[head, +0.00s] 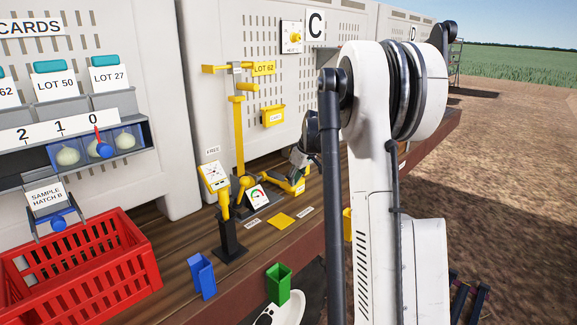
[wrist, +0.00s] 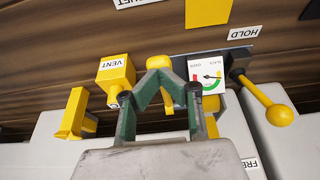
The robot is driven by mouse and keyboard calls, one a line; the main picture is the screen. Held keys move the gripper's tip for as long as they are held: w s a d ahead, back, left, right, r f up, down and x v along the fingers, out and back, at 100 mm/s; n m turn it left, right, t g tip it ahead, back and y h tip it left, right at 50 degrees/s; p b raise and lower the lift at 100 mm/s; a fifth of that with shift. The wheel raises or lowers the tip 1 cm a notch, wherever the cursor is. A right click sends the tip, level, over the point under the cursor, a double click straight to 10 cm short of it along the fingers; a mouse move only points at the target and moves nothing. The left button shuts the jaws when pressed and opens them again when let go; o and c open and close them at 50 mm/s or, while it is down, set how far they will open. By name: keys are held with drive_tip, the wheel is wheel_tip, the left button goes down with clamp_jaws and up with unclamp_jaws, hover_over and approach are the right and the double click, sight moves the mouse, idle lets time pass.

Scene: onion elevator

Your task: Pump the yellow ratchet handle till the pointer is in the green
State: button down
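The yellow ratchet handle (head: 292,186) extends from the low mechanism on the deck, beside a white dial gauge (head: 258,196). My gripper (head: 300,160) is over the handle's end, partly hidden behind my arm in the head view. In the wrist view, my gripper's green-grey fingers (wrist: 159,82) close in on a yellow part of the handle (wrist: 158,62) and appear shut on it. The gauge also shows in the wrist view (wrist: 208,74), upside down. Its dark pointer lies roughly sideways, with coloured red and green arc segments along the edge. Which segment it points at is unclear.
A yellow VENT block (wrist: 116,73) sits left of the fingers. A yellow-knobbed lever (wrist: 279,114) stands right, by HOLD and FREE labels. A tall yellow post (head: 239,140), blue cup (head: 202,277), green cup (head: 278,284) and red crate (head: 85,270) are nearby.

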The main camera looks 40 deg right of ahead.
wheel_tip(320, 180, up, 5)
drive_tip(key=shift+w+f+p, duration=0.1)
drive_tip(key=shift+f+p, duration=0.05)
drive_tip(key=shift+p, duration=1)
drive_tip(key=s+b+v, duration=0.1)
drive_tip(key=v, duration=0.8)
drive_tip(key=shift+b, duration=0.4)
drive_tip(key=w+r+g+b, duration=0.1)
drive_tip(key=w+r+g, duration=0.2)
drive_tip(key=w+r, duration=0.3)
drive_tip(key=shift+w+a, duration=0.45)
drive_tip(key=shift+w, duration=0.35)
